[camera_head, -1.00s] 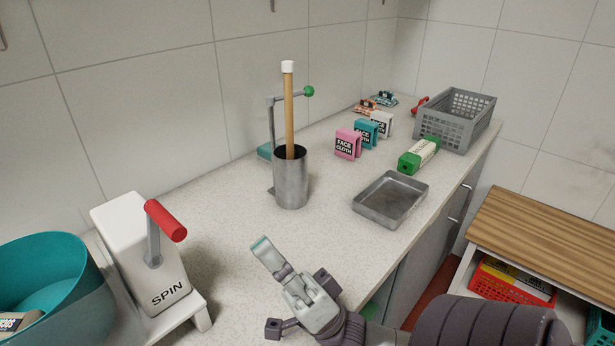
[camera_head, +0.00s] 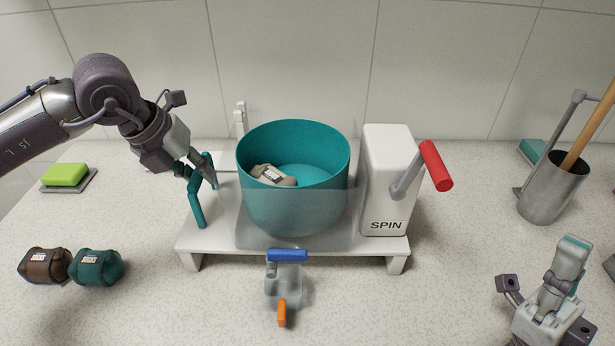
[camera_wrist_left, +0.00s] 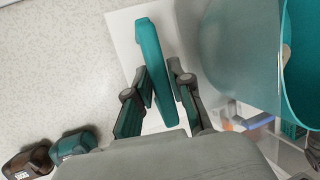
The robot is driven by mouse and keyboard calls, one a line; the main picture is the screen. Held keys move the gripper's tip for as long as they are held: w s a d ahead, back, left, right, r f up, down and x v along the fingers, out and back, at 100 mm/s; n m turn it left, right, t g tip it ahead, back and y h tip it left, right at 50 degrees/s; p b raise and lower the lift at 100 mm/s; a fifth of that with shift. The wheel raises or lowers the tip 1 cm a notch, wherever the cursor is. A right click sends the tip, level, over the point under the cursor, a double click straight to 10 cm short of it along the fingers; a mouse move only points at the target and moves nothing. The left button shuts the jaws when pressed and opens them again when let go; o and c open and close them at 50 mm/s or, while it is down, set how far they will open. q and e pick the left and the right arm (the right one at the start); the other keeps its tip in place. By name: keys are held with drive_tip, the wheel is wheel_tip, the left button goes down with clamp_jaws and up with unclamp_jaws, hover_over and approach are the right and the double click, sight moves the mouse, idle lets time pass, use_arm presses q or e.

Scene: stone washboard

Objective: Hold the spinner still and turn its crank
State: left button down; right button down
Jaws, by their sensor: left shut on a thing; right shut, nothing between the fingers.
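The spinner has a white base (camera_head: 220,247), a teal drum (camera_head: 293,215) and a white housing marked SPIN (camera_head: 385,190). Its crank (camera_head: 404,182) has a red handle (camera_head: 436,166) that points up and to the right. A tan rolled bundle (camera_head: 272,175) lies in the drum. My left gripper (camera_head: 203,178) is shut on the teal post handle (camera_head: 196,205) at the base's left end; in the left wrist view this handle (camera_wrist_left: 153,65) lies between the fingers. My right gripper (camera_head: 573,255) is shut and empty, low at the right, apart from the crank.
A clear cup with blue and orange parts (camera_head: 285,285) stands before the base. Brown (camera_head: 44,266) and teal (camera_head: 96,267) rolls lie at the left, below a green sponge (camera_head: 65,174). A metal canister (camera_head: 553,190) with a wooden stick stands right. Counter between crank and canister is clear.

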use_arm(q)
drive_tip(key=shift+r, duration=0.1)
drive_tip(key=c, duration=1)
unclamp_jaws()
drive_tip(key=shift+o, duration=0.2)
